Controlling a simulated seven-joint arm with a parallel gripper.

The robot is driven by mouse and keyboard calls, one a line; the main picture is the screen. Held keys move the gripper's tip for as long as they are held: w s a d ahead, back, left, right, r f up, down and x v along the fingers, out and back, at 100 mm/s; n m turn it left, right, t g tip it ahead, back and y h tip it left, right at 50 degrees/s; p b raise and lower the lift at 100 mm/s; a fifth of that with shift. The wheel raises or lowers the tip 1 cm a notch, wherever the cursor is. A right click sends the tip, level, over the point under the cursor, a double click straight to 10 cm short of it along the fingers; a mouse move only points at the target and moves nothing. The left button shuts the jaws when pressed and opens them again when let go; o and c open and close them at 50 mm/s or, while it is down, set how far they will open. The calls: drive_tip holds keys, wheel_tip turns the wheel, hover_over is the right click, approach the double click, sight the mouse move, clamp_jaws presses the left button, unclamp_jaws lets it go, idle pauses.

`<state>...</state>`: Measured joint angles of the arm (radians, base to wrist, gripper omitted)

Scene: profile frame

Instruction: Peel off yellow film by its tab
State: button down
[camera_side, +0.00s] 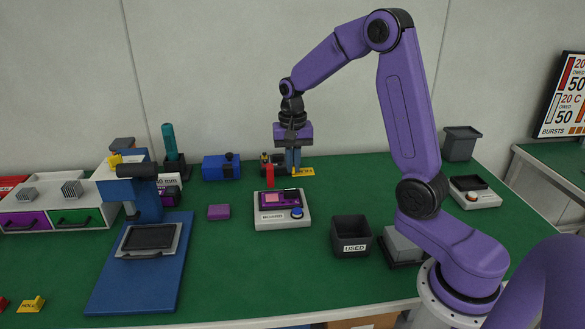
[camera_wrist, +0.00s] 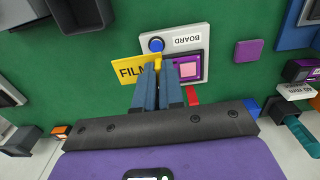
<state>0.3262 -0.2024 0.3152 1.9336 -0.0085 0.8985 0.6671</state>
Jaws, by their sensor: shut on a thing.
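The yellow film (camera_wrist: 132,71), marked FILM, is off the board's screen. My gripper (camera_wrist: 160,68) is shut on its small yellow tab, and the film sticks out to the left of my fingertips. In the side view my gripper (camera_side: 293,170) is raised above the bench behind the board, with the film (camera_side: 304,172) at its fingertips. The light grey board (camera_side: 270,222) lies flat, with a purple and pink screen and a blue button. In the wrist view the board (camera_wrist: 205,30) is partly hidden by my fingers and the film.
A dark open bin marked USED (camera_side: 350,237) stands right of the board. A purple block (camera_side: 218,212) lies to its left. A red upright piece (camera_side: 270,176) stands at its back edge. A blue press-like stand (camera_side: 145,200) is at left. Green bench in front of the board is clear.

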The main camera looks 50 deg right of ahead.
drive_tip(key=shift+r, duration=2.4)
